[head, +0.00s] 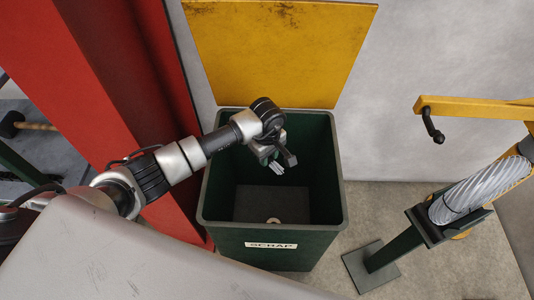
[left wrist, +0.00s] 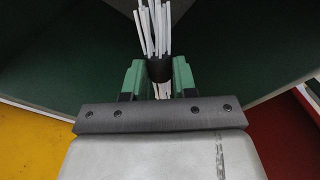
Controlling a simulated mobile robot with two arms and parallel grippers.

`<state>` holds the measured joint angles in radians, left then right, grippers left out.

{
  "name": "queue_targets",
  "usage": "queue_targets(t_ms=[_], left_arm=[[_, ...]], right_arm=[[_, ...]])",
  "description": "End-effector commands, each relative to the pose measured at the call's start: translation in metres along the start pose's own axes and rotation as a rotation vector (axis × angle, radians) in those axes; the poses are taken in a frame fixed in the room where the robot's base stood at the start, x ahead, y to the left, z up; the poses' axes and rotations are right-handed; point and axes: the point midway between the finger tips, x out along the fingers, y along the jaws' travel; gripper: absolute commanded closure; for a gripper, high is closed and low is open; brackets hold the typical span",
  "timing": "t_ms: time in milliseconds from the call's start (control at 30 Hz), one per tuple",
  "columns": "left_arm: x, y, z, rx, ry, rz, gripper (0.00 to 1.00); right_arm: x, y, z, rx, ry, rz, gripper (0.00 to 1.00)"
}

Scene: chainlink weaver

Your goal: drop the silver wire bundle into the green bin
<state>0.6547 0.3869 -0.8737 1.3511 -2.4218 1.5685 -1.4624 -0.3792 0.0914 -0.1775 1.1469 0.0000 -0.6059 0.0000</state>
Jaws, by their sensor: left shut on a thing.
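The green bin (head: 270,241) stands open in the middle of the head view, labelled SCRAP, with its yellow lid raised behind it. My left gripper (head: 278,160) is over the bin's mouth, shut on the silver wire bundle (head: 276,168). In the left wrist view the bundle (left wrist: 153,28) is several thin pale rods with a dark band, held between the green fingers (left wrist: 158,78). The bin's dark green inner wall (left wrist: 70,60) shows around it. My right gripper is not in view.
The yellow lid (head: 285,50) leans against the pale wall. A red post (head: 110,90) stands close to the bin's left. At right is a yellow crank handle (head: 470,108) and a stand holding a silver coil (head: 480,190). A small ring-like thing (head: 273,221) lies inside the bin.

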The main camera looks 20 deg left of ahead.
Motion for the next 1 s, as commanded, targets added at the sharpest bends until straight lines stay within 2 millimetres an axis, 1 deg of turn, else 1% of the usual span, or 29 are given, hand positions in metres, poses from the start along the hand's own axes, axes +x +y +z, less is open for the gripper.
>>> queue_targets(t_ms=[100, 400, 433, 600, 867, 967, 1000], left_arm=[[0.002, 0.0, 0.0, 0.0, 0.0, 0.0, 0.97], [0.002, 0.0, 0.0, 0.0, 0.0, 0.0, 0.97], [0.002, 0.0, 0.0, 0.0, 0.0, 0.0, 0.68], [0.002, 0.0, 0.0, 0.0, 0.0, 0.0, 0.43], [0.002, 0.0, 0.0, 0.0, 0.0, 0.0, 0.43], [-0.005, 0.001, -0.001, 0.001, 0.002, 0.002, 0.43], [-0.01, 0.001, -0.001, 0.001, 0.002, 0.003, 0.43]], right_arm=[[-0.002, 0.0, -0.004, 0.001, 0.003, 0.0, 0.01], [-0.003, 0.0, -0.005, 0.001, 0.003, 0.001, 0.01], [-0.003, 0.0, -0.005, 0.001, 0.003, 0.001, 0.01], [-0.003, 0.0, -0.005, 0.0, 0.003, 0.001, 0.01], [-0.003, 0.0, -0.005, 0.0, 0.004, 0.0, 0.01], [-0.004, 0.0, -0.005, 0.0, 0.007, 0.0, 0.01], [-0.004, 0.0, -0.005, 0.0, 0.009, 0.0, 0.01]])
